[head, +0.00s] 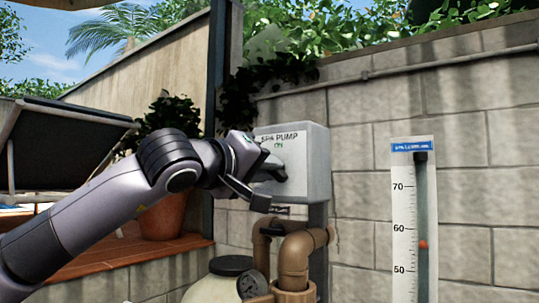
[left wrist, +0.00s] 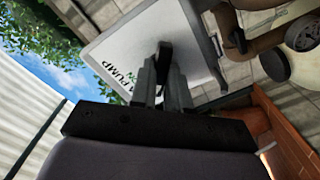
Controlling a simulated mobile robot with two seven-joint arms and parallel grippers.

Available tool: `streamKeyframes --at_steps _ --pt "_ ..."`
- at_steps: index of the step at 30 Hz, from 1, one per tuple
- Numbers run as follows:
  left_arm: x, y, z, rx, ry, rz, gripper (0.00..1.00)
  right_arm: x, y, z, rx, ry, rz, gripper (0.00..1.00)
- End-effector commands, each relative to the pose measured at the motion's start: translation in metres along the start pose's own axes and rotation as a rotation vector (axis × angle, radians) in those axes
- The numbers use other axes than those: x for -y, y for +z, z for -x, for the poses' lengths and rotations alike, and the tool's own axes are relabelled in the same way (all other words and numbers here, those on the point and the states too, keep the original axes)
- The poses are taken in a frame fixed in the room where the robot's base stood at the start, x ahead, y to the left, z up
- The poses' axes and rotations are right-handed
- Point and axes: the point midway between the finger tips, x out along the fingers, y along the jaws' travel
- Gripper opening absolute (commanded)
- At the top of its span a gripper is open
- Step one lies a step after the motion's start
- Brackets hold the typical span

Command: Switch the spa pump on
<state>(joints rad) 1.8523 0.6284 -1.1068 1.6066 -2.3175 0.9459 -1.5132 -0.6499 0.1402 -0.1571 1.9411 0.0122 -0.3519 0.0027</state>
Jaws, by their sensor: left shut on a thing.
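The spa pump box (head: 312,150) is a light grey box on a post, in the middle of the head view. Its front reads "SPA PUMP" with a green "ON" below. My left gripper (head: 272,178) is at the front of the box, below the lettering. In the left wrist view the left gripper (left wrist: 165,78) is shut on a dark switch lever (left wrist: 164,55) that stands out from the box face (left wrist: 130,48). The lever is mostly hidden by the gripper in the head view. My right gripper is not in view.
Brown pipes (head: 294,258) and a round gauge (head: 252,285) stand below the box, beside a pale tank (head: 228,284). A thermometer board (head: 403,240) stands at the right before a block wall (head: 360,120). A potted plant (head: 160,222) is behind my arm.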

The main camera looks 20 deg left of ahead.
Motion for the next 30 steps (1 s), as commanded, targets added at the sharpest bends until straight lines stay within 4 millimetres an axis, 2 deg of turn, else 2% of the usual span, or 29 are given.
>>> streamKeyframes --at_steps 1,15,19,26,27,29,30 --pt "-0.002 -0.003 0.0 -0.001 -0.002 -0.073 0.0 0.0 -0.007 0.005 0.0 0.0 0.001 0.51" --pt "-0.002 -0.003 0.0 -0.001 -0.001 -0.753 0.0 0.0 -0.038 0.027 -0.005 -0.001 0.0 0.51" --pt "-0.001 -0.001 0.0 0.0 0.0 -0.863 0.0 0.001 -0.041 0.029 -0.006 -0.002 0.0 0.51" --pt "0.0 0.0 0.0 -0.002 0.0 -0.887 0.0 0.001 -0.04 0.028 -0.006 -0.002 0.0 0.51" --pt "0.0 0.0 0.0 -0.002 0.0 -0.887 0.23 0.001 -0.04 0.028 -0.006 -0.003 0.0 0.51" --pt "0.0 0.0 0.0 -0.002 0.0 -0.886 0.43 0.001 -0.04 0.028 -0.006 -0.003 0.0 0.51" --pt "0.0 0.0 0.0 -0.002 0.0 -0.885 0.47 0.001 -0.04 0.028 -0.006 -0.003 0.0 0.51"
